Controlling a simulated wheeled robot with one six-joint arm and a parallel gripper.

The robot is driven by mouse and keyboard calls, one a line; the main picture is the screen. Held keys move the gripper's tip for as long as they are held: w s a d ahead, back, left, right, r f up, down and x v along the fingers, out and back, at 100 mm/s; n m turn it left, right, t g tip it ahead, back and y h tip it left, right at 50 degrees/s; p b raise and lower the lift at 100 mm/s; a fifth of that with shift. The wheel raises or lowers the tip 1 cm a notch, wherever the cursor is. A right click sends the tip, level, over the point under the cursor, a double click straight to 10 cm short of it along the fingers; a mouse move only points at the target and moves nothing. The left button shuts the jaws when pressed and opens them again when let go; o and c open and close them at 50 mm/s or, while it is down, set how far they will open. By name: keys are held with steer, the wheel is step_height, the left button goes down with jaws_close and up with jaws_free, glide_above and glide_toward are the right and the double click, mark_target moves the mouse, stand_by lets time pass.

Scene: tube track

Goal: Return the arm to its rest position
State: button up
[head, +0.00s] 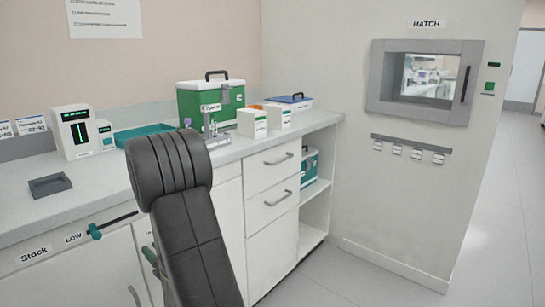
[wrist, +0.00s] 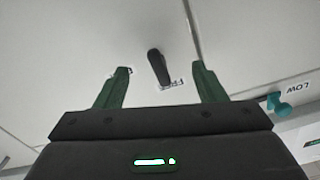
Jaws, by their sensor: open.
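My gripper (wrist: 160,68) shows in the wrist view with its two green fingers spread apart and nothing between them in contact. It faces pale cabinet doors. A dark door handle (wrist: 158,66) appears between the fingertips, but I cannot tell how near it is. A partly covered label (wrist: 172,84) lies beside the handle. In the head view my dark arm (head: 195,235) rises in front of the counter, bent at a ribbed joint at counter height. It hides most of my gripper and the doors behind it.
The counter (head: 105,182) holds a grey tray (head: 50,185), a white device (head: 82,133), a teal tray (head: 140,133), a green case (head: 211,100) and white boxes (head: 251,123). A teal lever (head: 95,232) sticks out at the front. Floor (head: 345,285) at right is clear.

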steer(key=shift+n+p, duration=1.3)
steer(key=shift+n, duration=0.3)
steer(key=shift+s+r, duration=0.1)
